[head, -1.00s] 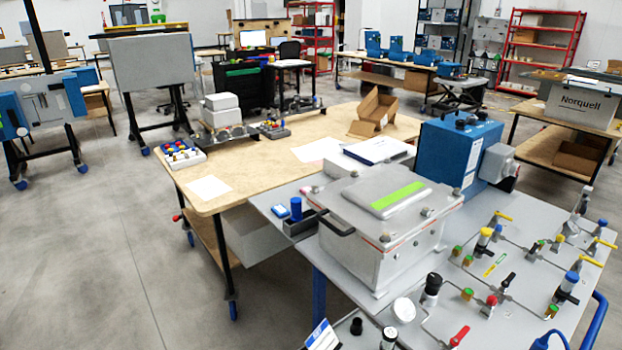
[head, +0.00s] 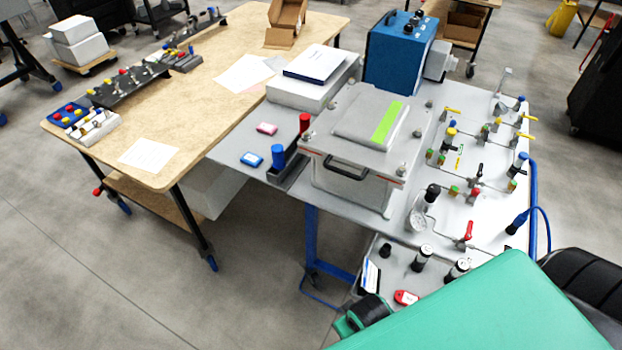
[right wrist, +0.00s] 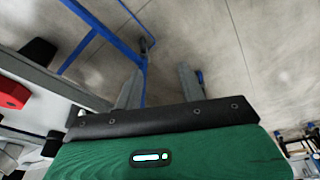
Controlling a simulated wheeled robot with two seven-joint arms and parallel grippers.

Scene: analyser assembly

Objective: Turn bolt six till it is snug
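A grey box with a flat lid (head: 345,152) stands on the grey bench in the head view. Bolt-like knobs sit around its lid, such as one at the near right corner (head: 401,169) and one at the right edge (head: 417,134). I cannot tell which is bolt six or how tight any is. My right arm's green shell crosses the lower right, in front of the bench. In the right wrist view my right gripper (right wrist: 160,88) has its two grey fingers apart, with nothing between them and floor beyond. My left gripper is out of view.
Valves and piping (head: 476,172) fill the bench's right side. A blue unit (head: 400,52) stands behind. Floor is clear at lower left.

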